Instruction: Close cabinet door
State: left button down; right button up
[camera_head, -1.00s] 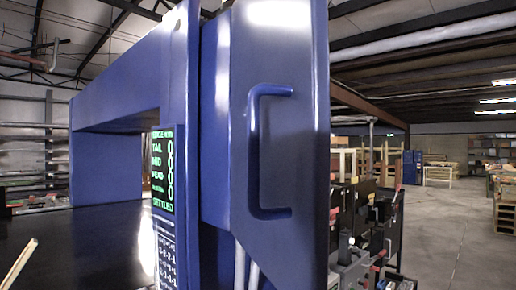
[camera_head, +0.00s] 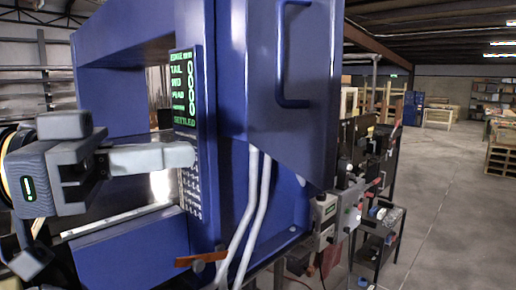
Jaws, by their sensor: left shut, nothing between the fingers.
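The cabinet door (camera_head: 262,105) is a dark blue panel with a long blue bar handle (camera_head: 281,55). It stands at the upper middle right, beside the blue detector housing (camera_head: 228,150). I cannot tell from this view how far it stands from its closed position. My left gripper (camera_head: 188,155) comes in from the left, shut and empty. Its fingertips overlap the front of the control panel beside the green-lit screen (camera_head: 184,90), left of the door and apart from it. I cannot tell whether they touch the panel. My right gripper is out of view.
White conduits (camera_head: 262,205) run down below the door. An orange-brown lever (camera_head: 201,259) sits on the lower front. A dark cart with tools (camera_head: 375,245) stands behind the door to the right. The grey floor (camera_head: 450,200) farther right is open. Shelves and wooden pallets stand at the back.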

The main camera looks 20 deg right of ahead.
aim_at(320, 140)
pick_arm(q)
jog(key=d+p, duration=0.1)
jog(key=d, duration=0.3)
jog(key=d+p, duration=0.2)
jog(key=d, duration=0.2)
jog(key=d+p, duration=0.2)
jog(key=d, duration=0.3)
jog(key=shift+s+r, duration=0.2)
jog(key=shift+s, duration=0.1)
jog(key=shift+d+f+p, duration=0.1)
jog(key=shift+d+p, duration=0.2)
jog(key=shift+d, duration=0.2)
